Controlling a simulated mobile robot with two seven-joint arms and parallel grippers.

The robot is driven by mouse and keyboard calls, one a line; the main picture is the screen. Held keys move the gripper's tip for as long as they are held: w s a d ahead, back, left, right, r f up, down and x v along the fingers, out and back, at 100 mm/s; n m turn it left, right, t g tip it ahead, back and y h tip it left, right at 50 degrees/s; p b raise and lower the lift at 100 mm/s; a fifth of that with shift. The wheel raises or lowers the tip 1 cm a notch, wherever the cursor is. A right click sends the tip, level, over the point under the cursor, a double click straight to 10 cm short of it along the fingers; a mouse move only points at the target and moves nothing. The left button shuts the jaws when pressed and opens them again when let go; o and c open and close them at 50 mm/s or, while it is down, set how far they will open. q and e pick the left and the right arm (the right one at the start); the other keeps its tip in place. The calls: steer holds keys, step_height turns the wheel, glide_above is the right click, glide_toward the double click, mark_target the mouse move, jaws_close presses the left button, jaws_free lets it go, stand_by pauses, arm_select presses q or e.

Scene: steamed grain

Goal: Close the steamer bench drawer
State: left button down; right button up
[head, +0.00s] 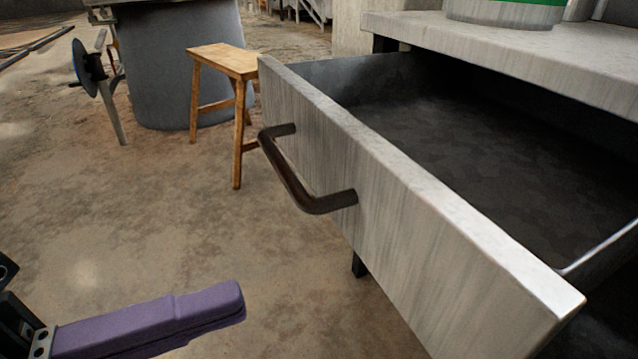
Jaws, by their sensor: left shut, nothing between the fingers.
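The steamer bench drawer (430,225) is pulled well out from under the light bench top (520,55) on the right of the head view. Its pale front panel carries a dark bar handle (300,190). The dark inside of the drawer looks empty. My left gripper (240,300) comes in from the lower left with purple fingers, shut and holding nothing. It is apart from the drawer, to the left of the front panel and the handle. My right gripper is not in view.
A wooden stool (225,65) stands just behind the drawer's far corner. A large grey cylinder (182,65) and a stand with a dark disc (90,70) are further back. A container with a green band (505,10) stands on the bench top. The floor left of the drawer is clear.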

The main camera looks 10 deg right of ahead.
mark_target(390, 244)
arm_select(q)
steer(key=b+x, duration=0.1)
steer(key=x, duration=0.9)
steer(key=shift+d, duration=0.15)
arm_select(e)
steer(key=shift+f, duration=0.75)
